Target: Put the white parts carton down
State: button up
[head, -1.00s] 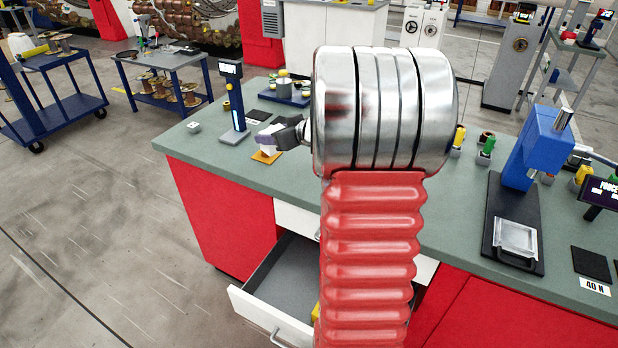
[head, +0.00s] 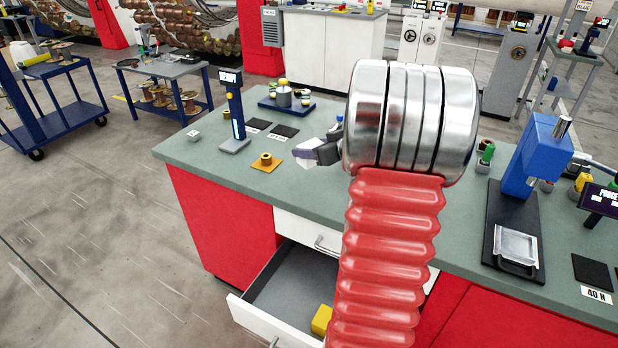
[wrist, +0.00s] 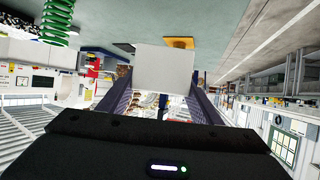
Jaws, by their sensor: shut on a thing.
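The white parts carton (head: 305,163) shows only in part in the head view, as a small white patch at my fingertips above the green-grey bench top. My gripper (head: 316,154) is shut on it. In the wrist view the carton (wrist: 163,68) is a plain white block between the two dark fingers of my gripper (wrist: 163,88). I cannot tell whether its underside touches the bench. A small orange mat (head: 266,167) with a brass-coloured knobbed piece on it lies just left of the carton.
An open drawer (head: 240,308) with a yellow block (head: 321,319) inside juts out below the bench's front edge. A blue display post (head: 236,112) stands left of my gripper. A blue press (head: 537,155) stands to the right. Two dark pads (head: 285,131) lie behind the orange mat.

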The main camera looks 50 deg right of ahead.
jog(key=shift+f, duration=2.15)
jog(key=shift+f, duration=0.15)
jog(key=shift+f, duration=1.75)
jog(key=o, duration=1.2)
jog(key=shift+f, duration=0.1)
jog(key=v, duration=1.2)
